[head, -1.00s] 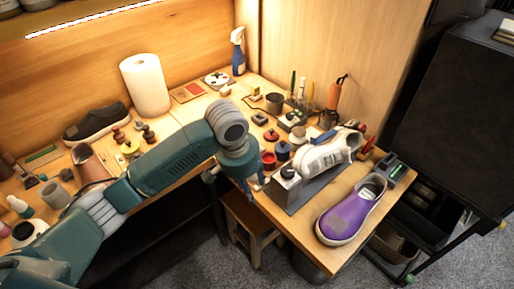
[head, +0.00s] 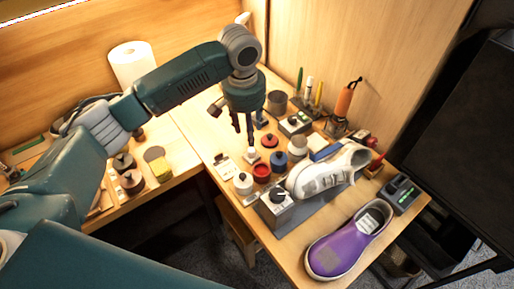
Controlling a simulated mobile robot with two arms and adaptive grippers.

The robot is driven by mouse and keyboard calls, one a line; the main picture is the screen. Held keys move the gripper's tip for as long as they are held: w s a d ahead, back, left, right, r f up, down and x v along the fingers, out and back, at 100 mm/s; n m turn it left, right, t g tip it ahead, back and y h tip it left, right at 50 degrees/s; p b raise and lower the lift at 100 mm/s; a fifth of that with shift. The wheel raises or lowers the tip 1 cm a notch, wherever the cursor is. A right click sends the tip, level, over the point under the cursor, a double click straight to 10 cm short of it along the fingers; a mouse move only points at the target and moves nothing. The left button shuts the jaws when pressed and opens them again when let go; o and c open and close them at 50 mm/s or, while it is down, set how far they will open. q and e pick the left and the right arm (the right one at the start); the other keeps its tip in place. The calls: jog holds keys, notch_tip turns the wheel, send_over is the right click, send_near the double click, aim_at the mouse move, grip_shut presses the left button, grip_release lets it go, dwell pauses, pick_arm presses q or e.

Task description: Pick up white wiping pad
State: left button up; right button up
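A small white piece (head: 251,153), which looks like the white wiping pad, lies on the bench just below my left gripper's fingertips. It is small and partly covered by a finger, so I cannot tell whether they touch. My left gripper (head: 244,138) points down, its two dark fingers apart with a narrow gap and nothing visible between them. My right gripper is not in view.
Red (head: 261,172) and blue (head: 279,160) lidded pots stand close to the right of the gripper. A white sneaker (head: 326,172) rests on a grey stand (head: 290,215). A purple shoe (head: 345,240) lies at the front right. A paper roll (head: 133,65) stands behind my arm.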

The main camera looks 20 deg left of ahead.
aim_at(251, 150)
pick_arm(q)
notch_tip(251, 150, down, 4)
jog(key=shift+s+a+r, duration=0.1)
jog(key=shift+s+a, duration=0.05)
jog(key=shift+w+f, duration=0.25)
jog(key=shift+f, duration=0.35)
jog(key=shift+w+d+f+p, duration=0.1)
jog(key=shift+w+f+p, duration=0.1)
jog(key=shift+f, duration=0.6)
jog(key=shift+w+d+f+p, duration=0.1)
jog(key=shift+f+p, duration=0.15)
jog(key=shift+f, duration=0.5)
jog(key=shift+w+f+p, duration=0.1)
jog(key=shift+f+p, duration=0.1)
jog(key=shift+f, duration=0.6)
jog(key=c, duration=0.9)
